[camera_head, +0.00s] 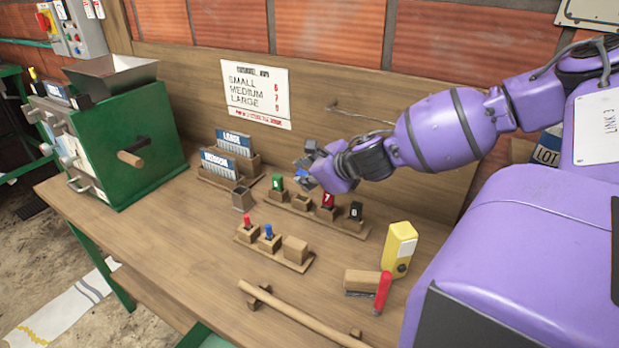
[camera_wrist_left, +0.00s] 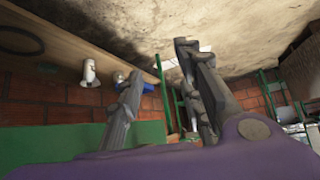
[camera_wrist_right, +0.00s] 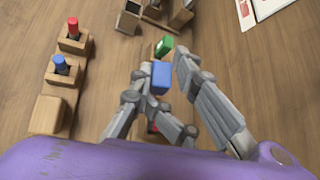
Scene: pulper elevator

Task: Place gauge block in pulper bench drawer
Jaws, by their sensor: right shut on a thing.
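My right gripper (camera_head: 307,172) is shut on a blue gauge block (camera_wrist_right: 161,78), held above the wooden gauge rack (camera_head: 303,206) at the bench's back. Green (camera_head: 277,183), red (camera_head: 328,200) and black (camera_head: 356,211) blocks stand in that rack. In the right wrist view the blue block sits between the fingertips, close to the green block (camera_wrist_right: 164,46). My left gripper (camera_wrist_left: 160,66) is open and empty in the left wrist view, off the bench; it is not in the head view. I cannot make out the bench drawer; only a green edge (camera_head: 204,337) shows at the bottom.
A small rack (camera_head: 275,257) holds red and blue pegs. A wooden bar (camera_head: 290,312) runs along the front. The green pulper (camera_head: 130,150) fills the left end.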

